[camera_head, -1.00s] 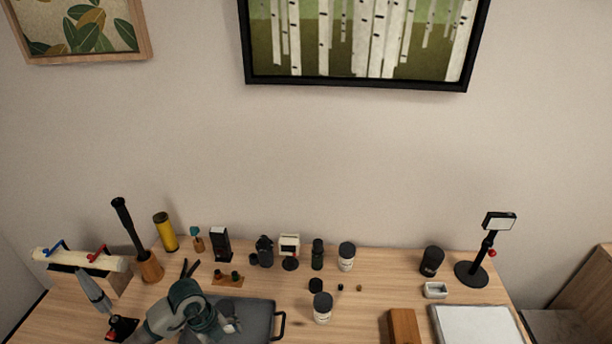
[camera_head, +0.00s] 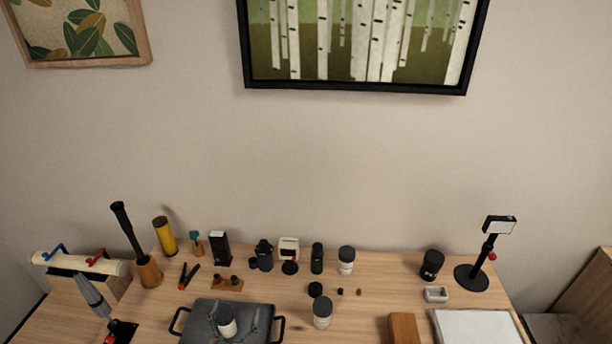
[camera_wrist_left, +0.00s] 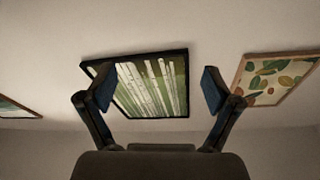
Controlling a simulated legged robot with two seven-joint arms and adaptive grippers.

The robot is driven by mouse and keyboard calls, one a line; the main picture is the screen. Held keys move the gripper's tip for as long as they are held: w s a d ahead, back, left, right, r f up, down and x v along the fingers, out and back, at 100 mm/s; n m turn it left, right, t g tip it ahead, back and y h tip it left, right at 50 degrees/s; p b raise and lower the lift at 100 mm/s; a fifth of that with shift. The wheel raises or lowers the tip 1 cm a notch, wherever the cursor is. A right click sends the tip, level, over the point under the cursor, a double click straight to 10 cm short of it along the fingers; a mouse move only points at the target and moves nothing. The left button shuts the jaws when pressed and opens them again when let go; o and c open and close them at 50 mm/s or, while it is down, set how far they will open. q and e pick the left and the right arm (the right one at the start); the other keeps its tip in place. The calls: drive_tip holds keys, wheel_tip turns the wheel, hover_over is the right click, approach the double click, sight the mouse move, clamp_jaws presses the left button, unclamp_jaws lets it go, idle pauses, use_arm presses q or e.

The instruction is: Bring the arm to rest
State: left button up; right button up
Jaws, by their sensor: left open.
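My left gripper (camera_wrist_left: 158,88) shows in the left wrist view, its two blue-padded fingers spread wide with nothing between them. Behind it there are only wall and pictures. I cannot make out the left gripper or its arm clearly in the head view. My right gripper is in neither view. A dark grey tray (camera_head: 202,310) with black handles lies at the front of the table. On it stands a pale cylinder (camera_head: 227,328) with thin grey leg-like parts spread around it, possibly a tripod.
The wooden table (camera_head: 290,335) holds several bottles and jars along the back. A lamp-like stand (camera_head: 472,277) is at the back right, a wooden block (camera_head: 403,328) at the front right. A birch picture (camera_head: 360,45) hangs above.

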use_arm(q)
drive_tip(key=s+a+f+n+g+y, duration=0.2)
drive_tip(key=s+a+f+g, duration=0.15)
drive_tip(key=f, duration=0.55)
drive_tip(key=s+a+f+n+g+y, duration=0.2)
drive_tip(key=s+f+g, duration=0.3)
drive_tip(key=f, duration=0.4)
drive_tip(key=s+d+f+m+g+h, duration=0.1)
drive_tip(key=s+f+g, duration=0.3)
drive_tip(key=s, duration=0.4)
drive_tip(key=s+f+m+g, duration=0.1)
drive_tip(key=s+f+g, duration=0.35)
drive_tip(key=s, duration=0.25)
wheel_tip(320, 180, down, 26)
drive_tip(key=s+g, duration=0.1)
drive_tip(key=s, duration=0.1)
drive_tip(key=s+a+f+g, duration=0.1)
drive_tip(key=s+a+f, duration=0.2)
drive_tip(key=s+f, duration=1.3)
drive_tip(key=shift+s+f, duration=0.25)
drive_tip(key=shift+s, duration=0.8)
